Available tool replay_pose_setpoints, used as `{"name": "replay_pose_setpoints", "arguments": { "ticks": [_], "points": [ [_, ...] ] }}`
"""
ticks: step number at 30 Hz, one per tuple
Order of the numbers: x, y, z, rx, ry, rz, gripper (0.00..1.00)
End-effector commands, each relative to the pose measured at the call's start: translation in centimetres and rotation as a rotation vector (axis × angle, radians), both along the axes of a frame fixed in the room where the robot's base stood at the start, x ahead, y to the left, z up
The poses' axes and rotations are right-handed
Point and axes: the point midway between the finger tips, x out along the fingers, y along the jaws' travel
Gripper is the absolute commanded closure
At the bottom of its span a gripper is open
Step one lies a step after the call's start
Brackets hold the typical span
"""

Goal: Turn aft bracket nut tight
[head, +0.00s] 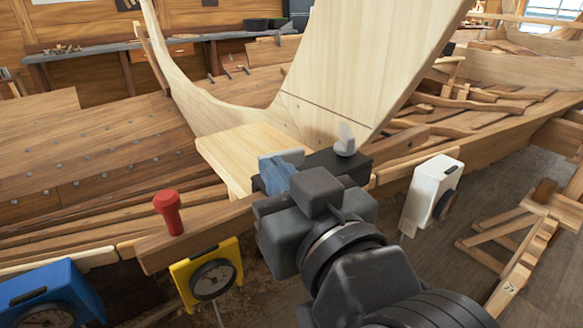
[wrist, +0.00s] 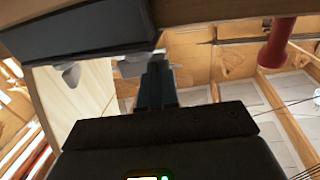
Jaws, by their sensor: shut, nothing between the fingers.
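A black bracket (head: 330,165) sits on the plank edge beside the pale upright board, and it shows as a dark block in the wrist view (wrist: 85,32). A grey wing-shaped nut (head: 345,140) stands on its right end. A second grey piece, seemingly another nut, shows at the left end (head: 287,156), partly hidden by my gripper (head: 274,172). The wrist view shows two grey pieces under the bracket, one at left (wrist: 70,73) and one at my fingertips (wrist: 138,65). My blue fingers are shut and empty, close to that piece; contact is unclear.
A red knob (head: 169,210) stands on the plank left of my gripper. Yellow (head: 206,275), blue (head: 48,295) and white (head: 432,192) dial boxes hang along the plank. A wooden trestle (head: 525,230) stands at right. Open air lies above the bracket.

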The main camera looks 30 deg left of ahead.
Motion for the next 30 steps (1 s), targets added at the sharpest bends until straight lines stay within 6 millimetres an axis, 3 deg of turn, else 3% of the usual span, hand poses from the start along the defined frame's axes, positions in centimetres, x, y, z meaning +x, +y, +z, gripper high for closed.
{"name": "replay_pose_setpoints", "arguments": {
  "ticks": [30],
  "points": [
    [-0.31, 0.91, 0.00, 0.000, 0.000, 0.003, 1.00]
  ]
}}
